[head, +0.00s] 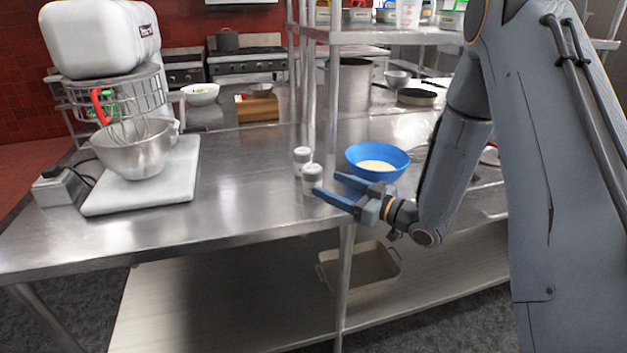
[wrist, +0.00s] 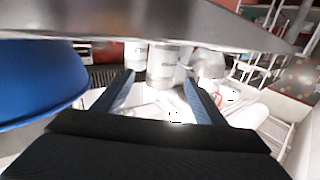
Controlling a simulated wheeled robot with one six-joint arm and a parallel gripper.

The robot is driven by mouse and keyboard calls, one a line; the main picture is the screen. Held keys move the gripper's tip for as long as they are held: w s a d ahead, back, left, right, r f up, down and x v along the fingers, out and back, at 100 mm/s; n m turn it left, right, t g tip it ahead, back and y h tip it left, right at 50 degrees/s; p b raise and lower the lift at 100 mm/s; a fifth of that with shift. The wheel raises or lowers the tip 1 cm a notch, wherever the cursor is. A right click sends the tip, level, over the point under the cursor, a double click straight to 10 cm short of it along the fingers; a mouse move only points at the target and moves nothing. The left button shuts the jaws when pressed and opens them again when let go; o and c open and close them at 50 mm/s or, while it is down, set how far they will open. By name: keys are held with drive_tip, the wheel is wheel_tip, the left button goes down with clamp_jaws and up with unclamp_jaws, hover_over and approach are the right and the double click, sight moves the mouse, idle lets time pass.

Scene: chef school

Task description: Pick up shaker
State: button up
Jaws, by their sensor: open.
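Two small white shakers with grey tops stand close together on the steel table. The nearer shaker (head: 312,179) is just beyond my gripper's fingertips, and the other shaker (head: 302,157) is behind it. My gripper (head: 327,184) is open and empty, low over the table's front part, with its fingers pointing left towards the nearer shaker. In the wrist view, one shaker (wrist: 163,62) shows between and beyond the open fingers (wrist: 159,80), and the other shaker (wrist: 135,54) is to its left. I cannot tell whether a fingertip touches a shaker.
A blue bowl (head: 361,163) with pale contents stands right beside my gripper; it also fills the left of the wrist view (wrist: 35,80). A shelf post (head: 333,110) rises behind the shakers. A stand mixer with a steel bowl (head: 135,155) is at left. The table between is clear.

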sight(320, 181)
drive_tip(key=p+x, duration=0.2)
drive_tip(key=x, duration=0.4)
drive_tip(key=shift+a, duration=0.3)
drive_tip(key=shift+w+a+p, duration=0.2)
drive_tip(key=shift+w+p, duration=0.05)
drive_tip(key=shift+p, duration=0.05)
drive_tip(key=c, duration=1.3)
